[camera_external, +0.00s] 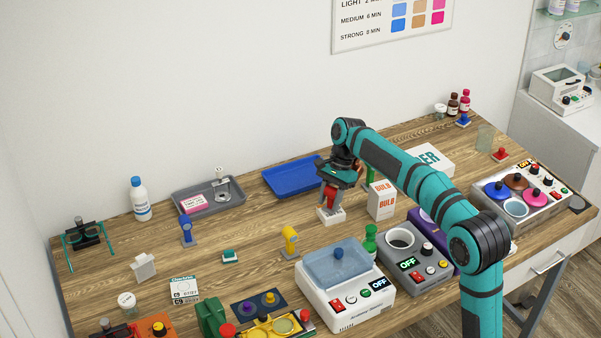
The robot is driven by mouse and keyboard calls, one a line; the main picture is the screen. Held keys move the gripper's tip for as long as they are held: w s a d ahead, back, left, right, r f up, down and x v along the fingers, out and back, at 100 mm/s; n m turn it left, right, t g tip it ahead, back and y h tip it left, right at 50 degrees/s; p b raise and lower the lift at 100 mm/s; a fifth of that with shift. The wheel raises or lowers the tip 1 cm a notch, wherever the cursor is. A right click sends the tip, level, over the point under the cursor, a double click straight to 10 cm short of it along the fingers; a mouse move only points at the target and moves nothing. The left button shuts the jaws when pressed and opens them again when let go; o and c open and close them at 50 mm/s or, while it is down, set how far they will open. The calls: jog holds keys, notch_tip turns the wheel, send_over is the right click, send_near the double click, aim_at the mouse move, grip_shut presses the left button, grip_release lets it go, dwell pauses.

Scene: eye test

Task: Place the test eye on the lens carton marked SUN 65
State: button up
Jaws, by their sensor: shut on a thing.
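I cannot tell whether this is the test eye. No SUN 65 mark can be read. A small white carton with a teal label (184,289) lies at the front left, with lettering that looks like C9. A large white box (432,159), its lettering ending in ER, is partly hidden by my arm.
A blue tray (291,180) and a grey tray (231,200) lie at the back. The BULB box (382,200) stands close right of my gripper. A white device with a blue lid (343,301) and a grey device (415,268) stand in front. Wood left of centre is fairly clear.

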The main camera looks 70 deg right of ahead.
jog(key=shift+f, duration=0.15)
jog(key=o, duration=1.1)
jog(key=shift+c, duration=0.2)
jog(key=v, duration=1.2)
jog(key=s+a+r+n+t+h, duration=0.1)
jog(key=a+r+n+t+h, duration=0.3)
jog(key=a, duration=1.1)
jog(key=s+a+r+n+t+h, duration=0.1)
jog(key=a+r+n, duration=0.35)
jog(key=a, duration=0.95)
jog(key=s+a+f+n+t, duration=0.3)
jog(key=s+a+n+t, duration=0.7)
jog(key=s+a, duration=1.1)
jog(key=a+n, duration=0.1)
jog(key=n, duration=0.3)
jog(key=shift+s+a+f+t+y, duration=0.2)
jog(key=shift+s+a+t+y, duration=0.1)
jog(key=shift+y, duration=0.1)
